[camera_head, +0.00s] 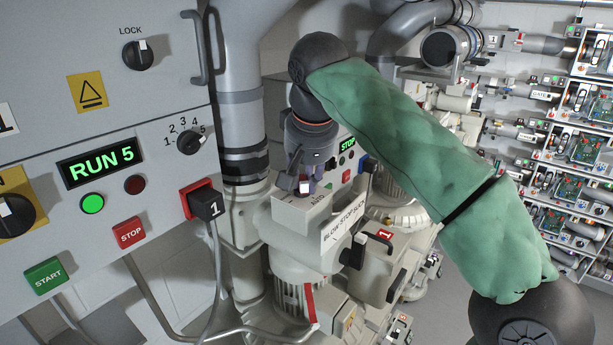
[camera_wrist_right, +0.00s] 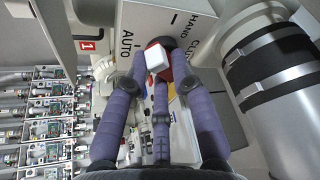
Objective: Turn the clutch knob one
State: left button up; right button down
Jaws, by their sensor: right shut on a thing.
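The clutch knob (camera_wrist_right: 157,59) shows in the right wrist view, with a pale pointer bar and a red edge beneath it. It sits on a pale box face (camera_wrist_right: 165,18) lettered AUTO, HAND and CLU, the rest of the word being cut off. My right gripper (camera_wrist_right: 158,70) has its purple fingers around the knob and is shut on it. In the head view the right gripper (camera_head: 308,183) reaches down to the top of the blower's control box, and the knob is mostly hidden there. My left gripper is not in view.
A grey control cabinet (camera_head: 60,140) fills the left, with a green RUN 5 display (camera_head: 100,164), START button (camera_head: 45,274) and STOP button (camera_head: 129,232).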

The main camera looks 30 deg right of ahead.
jog(key=m, duration=0.1)
jog(key=m+h, duration=0.1)
jog(key=m, duration=0.3)
jog(key=shift+w+a+g+h, duration=0.1)
jog(key=shift+a+g+h, duration=0.25)
jog(key=shift+g+h, duration=0.05)
jog(key=shift+w+a+m+g+h, duration=0.1)
jog(key=shift+m+g+h, duration=0.25)
jog(key=shift+m, duration=0.75)
jog(key=shift+w+a+m+g+h, duration=0.15)
jog(key=shift+m+g, duration=0.3)
jog(key=shift+m, duration=0.65)
jog(key=shift+s+d, duration=0.1)
jog(key=c, duration=1)
grip_release()
jog(key=shift+c, duration=0.2)
